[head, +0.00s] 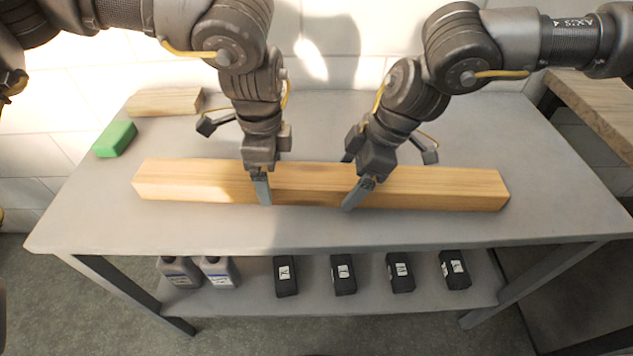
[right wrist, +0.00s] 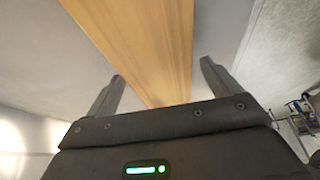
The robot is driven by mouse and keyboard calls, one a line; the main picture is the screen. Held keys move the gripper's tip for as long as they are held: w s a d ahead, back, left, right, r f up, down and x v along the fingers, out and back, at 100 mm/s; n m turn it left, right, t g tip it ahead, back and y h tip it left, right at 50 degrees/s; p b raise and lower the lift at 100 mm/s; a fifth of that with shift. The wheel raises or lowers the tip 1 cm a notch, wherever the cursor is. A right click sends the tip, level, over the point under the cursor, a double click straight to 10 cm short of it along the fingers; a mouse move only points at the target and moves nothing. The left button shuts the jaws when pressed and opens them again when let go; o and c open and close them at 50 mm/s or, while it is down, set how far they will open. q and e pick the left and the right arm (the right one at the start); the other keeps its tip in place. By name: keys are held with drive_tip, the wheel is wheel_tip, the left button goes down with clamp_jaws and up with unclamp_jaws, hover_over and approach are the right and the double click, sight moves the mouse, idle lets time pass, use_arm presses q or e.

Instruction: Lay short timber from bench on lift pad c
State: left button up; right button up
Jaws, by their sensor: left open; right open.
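A long squared timber (head: 430,188) lies flat across the grey bench (head: 330,232). A shorter wooden block (head: 165,101) lies at the bench's back left, and I cannot tell from the pictures which is the task's timber. My left gripper (head: 264,190) is open over the long timber, left of its middle, with one finger showing at the near side. My right gripper (head: 353,194) is open over it, right of the middle. In the right wrist view, the timber (right wrist: 150,40) runs between the open fingers (right wrist: 160,88). Lift pad c is not in view.
A green block (head: 115,139) lies at the bench's left edge. A lower shelf (head: 320,301) holds two grey bottles (head: 200,271) and several black boxes (head: 343,273). A white wall stands behind. Another wooden top (head: 600,105) is at the right. The bench front is clear.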

use_arm(q)
drive_tip(key=shift+f, duration=1)
use_arm(e)
drive_tip(key=shift+x, duration=1)
use_arm(q)
drive_tip(key=shift+c, duration=0.4)
use_arm(e)
drive_tip(key=shift+r, duration=0.1)
drive_tip(key=shift+c, duration=0.4)
use_arm(q)
drive_tip(key=shift+r, duration=0.1)
drive_tip(key=c, duration=1.9)
use_arm(e)
drive_tip(key=c, duration=1.9)
